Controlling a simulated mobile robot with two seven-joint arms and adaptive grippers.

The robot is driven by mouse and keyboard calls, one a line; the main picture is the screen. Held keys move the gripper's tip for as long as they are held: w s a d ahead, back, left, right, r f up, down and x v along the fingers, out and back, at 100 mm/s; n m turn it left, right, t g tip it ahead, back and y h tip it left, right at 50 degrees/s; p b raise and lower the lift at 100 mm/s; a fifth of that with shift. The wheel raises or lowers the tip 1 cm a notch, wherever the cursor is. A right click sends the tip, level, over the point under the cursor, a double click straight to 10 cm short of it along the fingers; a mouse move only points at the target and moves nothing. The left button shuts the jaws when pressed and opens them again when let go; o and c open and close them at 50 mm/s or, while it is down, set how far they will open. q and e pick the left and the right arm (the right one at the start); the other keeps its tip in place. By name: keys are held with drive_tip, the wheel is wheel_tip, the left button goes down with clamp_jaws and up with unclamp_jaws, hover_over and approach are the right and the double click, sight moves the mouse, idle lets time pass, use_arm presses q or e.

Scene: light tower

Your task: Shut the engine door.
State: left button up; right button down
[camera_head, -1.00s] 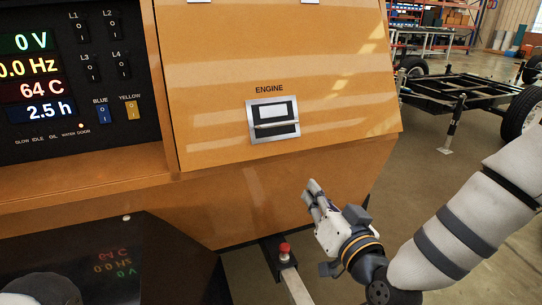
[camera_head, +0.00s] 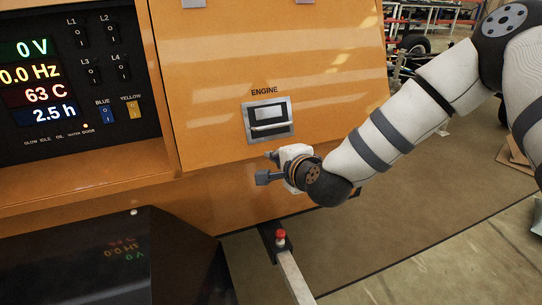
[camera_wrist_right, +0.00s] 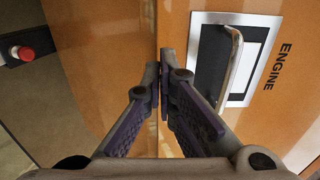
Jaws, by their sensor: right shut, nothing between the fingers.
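The orange engine door (camera_head: 222,98), marked ENGINE, fills the upper middle of the head view. It lies close to the cabinet front; I cannot tell whether it is fully flush. Its silver-framed latch (camera_head: 268,121) with a bar handle is near the lower edge. The latch also shows right of the fingers in the wrist view (camera_wrist_right: 233,60). My right gripper (camera_head: 273,156) is shut and empty, just below the latch. In the wrist view its fingertips (camera_wrist_right: 163,82) meet over the door's edge seam; contact is unclear. My left gripper is out of view.
A control panel (camera_head: 65,75) with a display and switches is at the left, with a small lamp lit by DOOR. A red-topped post (camera_head: 281,238) on a bar stands below the cabinet. A black surface (camera_head: 105,255) fills the lower left.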

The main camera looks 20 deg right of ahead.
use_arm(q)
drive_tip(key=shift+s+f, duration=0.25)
use_arm(e)
drive_tip(key=x, duration=0.2)
drive_tip(key=shift+w, duration=0.4)
drive_tip(key=shift+f, duration=0.1)
drive_tip(key=w+b, duration=0.1)
drive_tip(key=w+f+b, duration=0.1)
drive_tip(key=shift+w+f+t, duration=0.3)
drive_tip(key=shift+t, duration=0.1)
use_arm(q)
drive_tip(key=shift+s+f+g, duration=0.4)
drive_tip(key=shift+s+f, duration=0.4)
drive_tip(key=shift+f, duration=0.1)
use_arm(e)
drive_tip(key=shift+r, duration=0.25)
drive_tip(key=shift+s, duration=0.1)
